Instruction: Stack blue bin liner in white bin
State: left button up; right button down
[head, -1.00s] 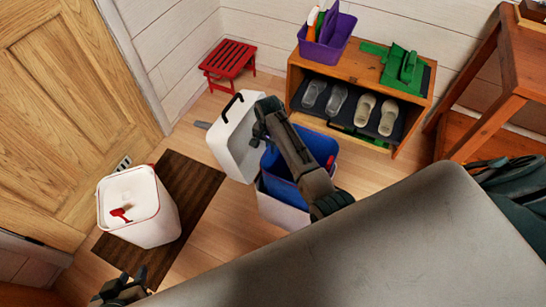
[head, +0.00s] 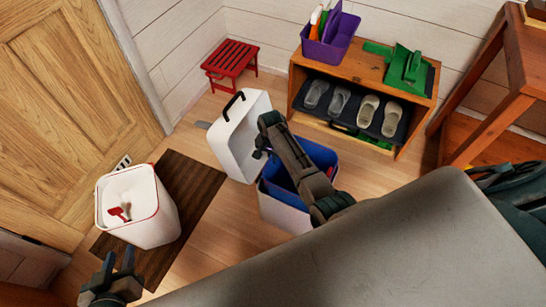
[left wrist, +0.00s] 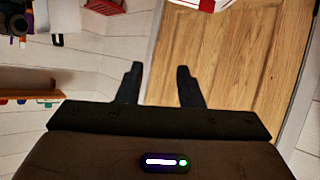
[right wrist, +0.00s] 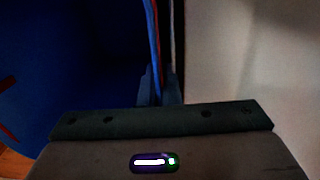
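The white bin (head: 285,214) stands on the floor in the middle of the head view, its white lid (head: 240,138) swung up at its left. The blue bin liner (head: 318,158) sits mostly inside it, its rim rising above the bin's edge. My right gripper (head: 262,152) is at the liner's left side. In the right wrist view its fingers (right wrist: 160,88) are close together on the blue liner's wall (right wrist: 80,60). My right arm hides part of the liner and bin. My left gripper (head: 118,262) is open and empty at the lower left; its spread fingers also show in the left wrist view (left wrist: 160,88).
A white container with a red rim (head: 150,222) stands on a brown mat (head: 190,190) at the left. A red stool (head: 230,62) and a wooden shoe rack (head: 308,62) with a purple caddy (head: 328,48) stand behind. A large grey surface (head: 400,240) fills the lower right.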

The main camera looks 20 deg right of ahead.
pick_arm(q)
jog(key=shift+w+r, duration=0.15)
jog(key=shift+r, duration=0.05)
pick_arm(e)
jog(key=shift+f, duration=0.25)
pick_arm(q)
jog(key=shift+w+r+t, duration=0.15)
jog(key=shift+r+t, duration=0.05)
jog(key=shift+t, duration=0.1)
pick_arm(e)
jog(key=shift+f, duration=0.25)
pick_arm(q)
jog(key=shift+w+a+r, duration=0.1)
jog(key=shift+r, duration=0.05)
pick_arm(e)
jog(key=c, duration=1.6)
grip_release()
jog(key=shift+c, duration=0.2)
